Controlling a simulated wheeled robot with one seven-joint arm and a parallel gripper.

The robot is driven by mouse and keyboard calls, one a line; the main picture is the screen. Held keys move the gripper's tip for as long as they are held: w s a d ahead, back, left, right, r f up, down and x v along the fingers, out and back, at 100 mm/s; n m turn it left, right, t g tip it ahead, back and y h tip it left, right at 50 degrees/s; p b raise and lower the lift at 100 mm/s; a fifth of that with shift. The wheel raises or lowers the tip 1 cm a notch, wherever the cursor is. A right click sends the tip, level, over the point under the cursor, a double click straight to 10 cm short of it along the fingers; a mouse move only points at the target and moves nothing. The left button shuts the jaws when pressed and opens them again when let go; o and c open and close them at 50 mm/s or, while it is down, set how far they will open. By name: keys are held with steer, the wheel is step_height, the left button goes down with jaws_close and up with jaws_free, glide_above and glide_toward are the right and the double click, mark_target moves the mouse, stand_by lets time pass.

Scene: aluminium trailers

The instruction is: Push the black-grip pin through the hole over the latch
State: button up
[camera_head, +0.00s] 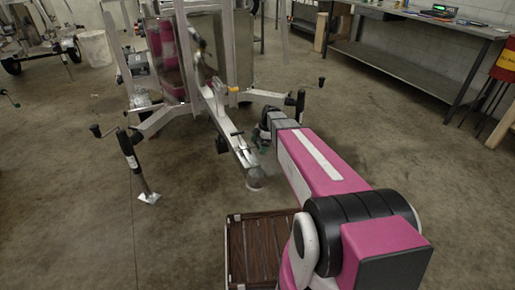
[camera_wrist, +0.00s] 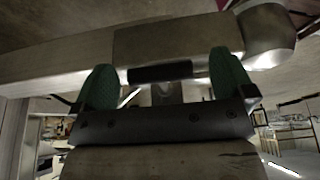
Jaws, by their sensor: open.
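The aluminium trailer tongue (camera_head: 222,120) runs toward me and ends in a rounded coupling head (camera_head: 254,179). In the wrist view the tongue (camera_wrist: 60,66) crosses the upper part, with the coupling head (camera_wrist: 268,34) at upper right. A short black bar, which looks like the black grip of the pin (camera_wrist: 160,72), lies level against the tongue's near side. My gripper (camera_wrist: 164,80) is open, its green fingertips apart on either side of the black grip. In the head view my gripper (camera_head: 264,146) is just right of the tongue, partly hidden by my arm. Hole and latch cannot be made out.
A jack leg (camera_head: 132,160) with a foot plate stands left of the tongue. Another crank handle (camera_head: 300,100) is on the right. A dark slatted crate (camera_head: 235,255) lies in front. A workbench (camera_head: 420,75) stands at upper right; the concrete floor between is clear.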

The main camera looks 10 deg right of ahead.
steer(key=s+v, duration=0.1)
steer(key=v, duration=0.7)
steer(key=shift+w+r, duration=0.4)
steer(key=shift+w, duration=0.15)
steer(key=shift+d, duration=0.1)
steer(key=s+d+f+m+h, duration=0.2)
steer(key=s+m, duration=0.8)
steer(key=s+d+f+m+t+h, duration=0.1)
steer(key=s+d+f+m, duration=0.1)
steer(key=s+m, duration=0.7)
steer(key=shift+s+d+m+h, duration=0.3)
steer(key=shift+s+m+h, duration=0.1)
steer(key=shift+m, duration=0.9)
